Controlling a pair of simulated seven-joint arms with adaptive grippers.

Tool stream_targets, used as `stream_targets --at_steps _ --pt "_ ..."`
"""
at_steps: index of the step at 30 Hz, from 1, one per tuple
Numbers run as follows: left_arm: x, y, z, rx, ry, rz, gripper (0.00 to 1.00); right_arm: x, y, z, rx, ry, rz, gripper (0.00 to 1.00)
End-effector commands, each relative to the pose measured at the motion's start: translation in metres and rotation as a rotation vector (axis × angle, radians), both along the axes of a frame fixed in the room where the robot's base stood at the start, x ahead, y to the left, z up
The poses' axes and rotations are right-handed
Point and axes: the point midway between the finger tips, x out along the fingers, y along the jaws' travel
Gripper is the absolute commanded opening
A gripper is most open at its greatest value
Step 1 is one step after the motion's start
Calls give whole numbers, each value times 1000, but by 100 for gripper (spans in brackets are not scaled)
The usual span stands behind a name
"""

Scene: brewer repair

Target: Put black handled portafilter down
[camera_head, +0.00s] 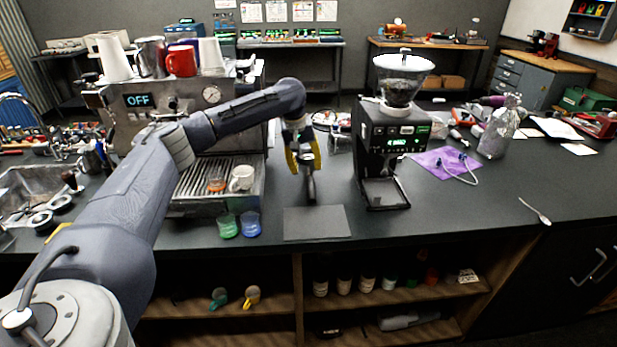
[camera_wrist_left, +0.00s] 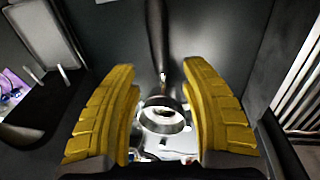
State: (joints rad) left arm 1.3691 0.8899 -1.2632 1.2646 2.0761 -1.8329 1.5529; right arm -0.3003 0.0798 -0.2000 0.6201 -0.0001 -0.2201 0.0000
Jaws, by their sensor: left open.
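The black handled portafilter shows in the left wrist view, with its black handle (camera_wrist_left: 158,40) reaching to the top edge and its round metal head (camera_wrist_left: 162,116) between and beyond the yellow fingers. My left gripper (camera_wrist_left: 165,100) is open, with one finger on either side of the portafilter and a visible gap to each. In the head view my left gripper (camera_head: 304,158) points down over the counter between the espresso machine (camera_head: 133,130) and the grinder (camera_head: 392,135). The portafilter's dark handle (camera_head: 311,190) shows below it, by the grey mat (camera_head: 317,230). My right gripper is not in view.
A purple cloth (camera_head: 440,160) and a spoon (camera_head: 535,211) lie right of the grinder. The counter's front right is mostly clear.

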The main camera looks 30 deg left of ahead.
Motion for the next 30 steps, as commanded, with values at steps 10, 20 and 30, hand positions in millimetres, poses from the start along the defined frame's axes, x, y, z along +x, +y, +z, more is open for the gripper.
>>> stream_targets --at_steps 10,20,30 --pt "-4 5 36 0 0 -1 46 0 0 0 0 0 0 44" --pt "-5 5 40 0 1 -1 46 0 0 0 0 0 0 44" --pt "2 4 47 8 -25 -15 46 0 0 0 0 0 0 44"
